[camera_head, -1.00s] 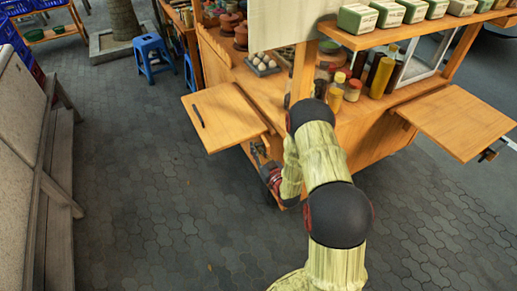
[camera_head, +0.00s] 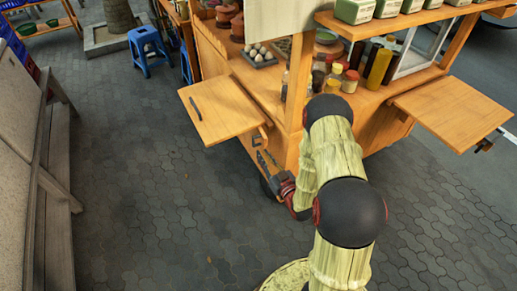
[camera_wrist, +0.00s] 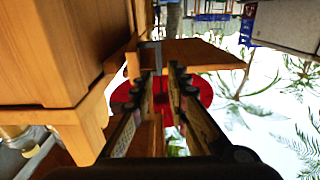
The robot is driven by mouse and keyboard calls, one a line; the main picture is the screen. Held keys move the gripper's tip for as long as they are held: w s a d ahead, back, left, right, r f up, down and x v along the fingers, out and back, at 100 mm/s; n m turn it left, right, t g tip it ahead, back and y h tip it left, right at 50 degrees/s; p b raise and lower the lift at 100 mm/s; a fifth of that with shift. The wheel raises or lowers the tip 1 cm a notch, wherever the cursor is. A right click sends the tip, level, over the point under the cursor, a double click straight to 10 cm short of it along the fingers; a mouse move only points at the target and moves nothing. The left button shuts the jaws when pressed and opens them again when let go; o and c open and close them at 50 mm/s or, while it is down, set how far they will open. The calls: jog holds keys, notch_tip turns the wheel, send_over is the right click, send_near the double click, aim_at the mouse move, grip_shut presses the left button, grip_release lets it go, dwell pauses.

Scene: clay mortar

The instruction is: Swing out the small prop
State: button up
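The wooden food cart has a left side flap (camera_head: 222,108) standing out level from its side. A small wooden piece (camera_head: 264,134) shows under the flap's inner edge; it may be the small prop, but I cannot tell for sure. My gripper (camera_head: 262,160) is low beside the cart's side, below that edge. In the wrist view my gripper (camera_wrist: 166,88) has its two fingers apart with a gap between them. Beyond the fingertips are the flap's wooden panel (camera_wrist: 205,53) and a grey bar (camera_wrist: 150,48). I see nothing clearly held.
The cart top carries jars, bottles and an egg tray (camera_head: 259,57). A right flap (camera_head: 452,112) sticks out level. A blue stool (camera_head: 149,50) stands behind, and a bench (camera_head: 60,200) is at the left. The paving between bench and cart is clear.

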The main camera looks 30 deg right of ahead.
jog(key=shift+s, duration=1.05)
